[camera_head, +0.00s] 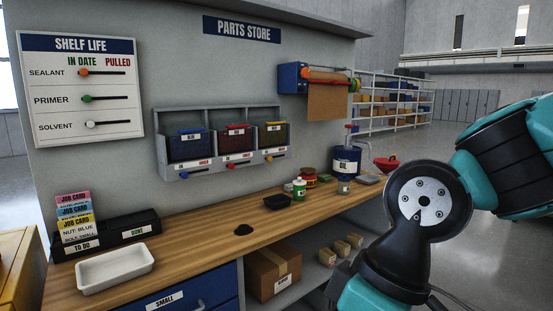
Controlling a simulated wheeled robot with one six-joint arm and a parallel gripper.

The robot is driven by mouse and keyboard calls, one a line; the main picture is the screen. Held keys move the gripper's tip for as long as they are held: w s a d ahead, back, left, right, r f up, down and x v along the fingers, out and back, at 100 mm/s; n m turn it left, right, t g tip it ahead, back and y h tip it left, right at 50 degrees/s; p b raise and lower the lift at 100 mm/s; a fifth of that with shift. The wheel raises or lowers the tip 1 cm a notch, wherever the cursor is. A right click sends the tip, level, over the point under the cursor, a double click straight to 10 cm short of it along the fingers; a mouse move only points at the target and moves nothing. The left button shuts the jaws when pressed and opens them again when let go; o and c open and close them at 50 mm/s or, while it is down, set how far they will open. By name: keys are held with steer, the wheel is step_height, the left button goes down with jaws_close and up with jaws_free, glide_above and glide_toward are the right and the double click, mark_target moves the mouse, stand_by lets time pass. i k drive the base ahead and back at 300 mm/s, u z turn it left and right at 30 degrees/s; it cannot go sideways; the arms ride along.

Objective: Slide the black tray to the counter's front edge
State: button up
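A small black tray (278,202) sits on the wooden counter (190,255), around the middle of its length. It looks empty and stands back from the front edge, with bare wood before it. My arm (425,205) fills the right side of the view, in front of the counter's right end. My gripper's fingers cannot be made out; a dark part shows beside the lowest link, but I cannot tell what it is.
A blue oil drum (346,163) is further right, a white tray (115,268) at the left.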

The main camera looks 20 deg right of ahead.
mark_target(277, 202)
steer(key=i, duration=1.3)
steer(key=z, duration=1.3)
steer(key=i, duration=1.05)
steer(key=u, duration=2)
